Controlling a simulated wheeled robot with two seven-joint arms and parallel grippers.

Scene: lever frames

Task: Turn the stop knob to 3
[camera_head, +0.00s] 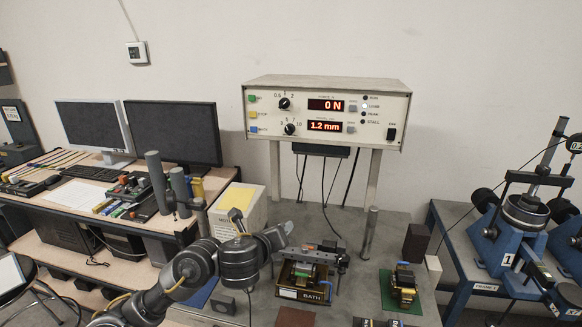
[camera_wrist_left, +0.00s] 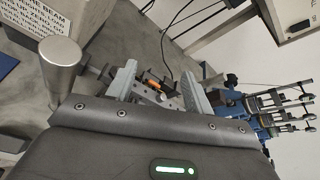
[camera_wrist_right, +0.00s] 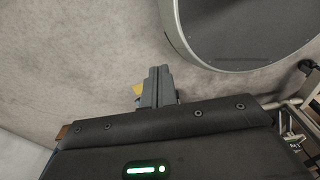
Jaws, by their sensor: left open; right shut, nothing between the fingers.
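The control box (camera_head: 328,112) stands on posts at the back of the bench. It has an upper dark knob (camera_head: 284,103) and a lower dark knob (camera_head: 290,128), each with a numbered scale. Their labels are too small to tell surely which is the stop knob or its exact setting. Two red displays read 0 N and 1.2 mm. My left gripper (camera_wrist_left: 157,88) is open and empty; in the head view its arm reaches over the bench, below and in front of the box. My right gripper (camera_wrist_right: 157,88) is shut and empty, outside the head view.
A bench rig (camera_head: 309,275) stands just right of my left arm. A metal post (camera_head: 370,232) stands farther right. A yellow-topped box (camera_head: 238,203) is behind the arm. Monitors (camera_head: 172,132) are left, blue frames (camera_head: 510,240) right. A dark round seat-like object (camera_wrist_right: 245,25) is near my right gripper.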

